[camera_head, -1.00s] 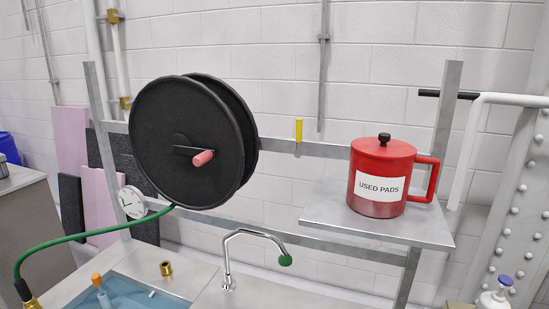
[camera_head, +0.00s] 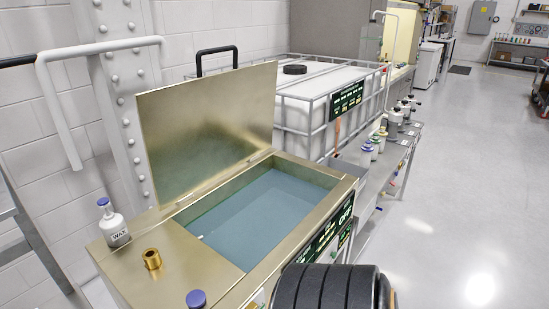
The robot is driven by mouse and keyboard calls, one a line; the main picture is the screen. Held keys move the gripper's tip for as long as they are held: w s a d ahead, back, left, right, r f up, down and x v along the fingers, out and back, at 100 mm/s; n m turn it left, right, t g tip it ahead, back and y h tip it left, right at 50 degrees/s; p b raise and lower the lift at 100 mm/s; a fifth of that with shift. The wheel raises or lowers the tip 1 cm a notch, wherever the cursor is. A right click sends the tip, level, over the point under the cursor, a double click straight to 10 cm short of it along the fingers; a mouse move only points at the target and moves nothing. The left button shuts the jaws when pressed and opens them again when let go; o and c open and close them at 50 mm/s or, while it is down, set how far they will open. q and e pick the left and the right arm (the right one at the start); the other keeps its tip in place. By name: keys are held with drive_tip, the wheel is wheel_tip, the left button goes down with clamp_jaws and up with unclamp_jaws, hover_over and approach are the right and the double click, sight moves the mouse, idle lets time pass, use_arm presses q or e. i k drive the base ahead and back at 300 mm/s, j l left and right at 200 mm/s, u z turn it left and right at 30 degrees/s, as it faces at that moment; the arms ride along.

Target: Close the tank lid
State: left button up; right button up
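The tank (camera_head: 190,262) is a brass-coloured metal box in the lower middle of the head view, with blue-grey liquid (camera_head: 265,215) inside. Its lid (camera_head: 208,125) is a flat brass-coloured panel. The lid stands open, raised up from the tank's back edge and leaning back slightly. A black bar handle (camera_head: 217,50) shows above the lid's top edge; its lower part is hidden behind the lid. Neither of my grippers is in view.
A white WAX bottle (camera_head: 113,225) and a brass fitting (camera_head: 152,259) stand on the tank's left top. A black ribbed round object (camera_head: 330,288) is in front. A caged white container (camera_head: 318,85) stands behind. Open floor (camera_head: 455,170) lies to the right.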

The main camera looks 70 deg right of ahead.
sight(194, 132)
drive_tip(key=z, duration=2.15)
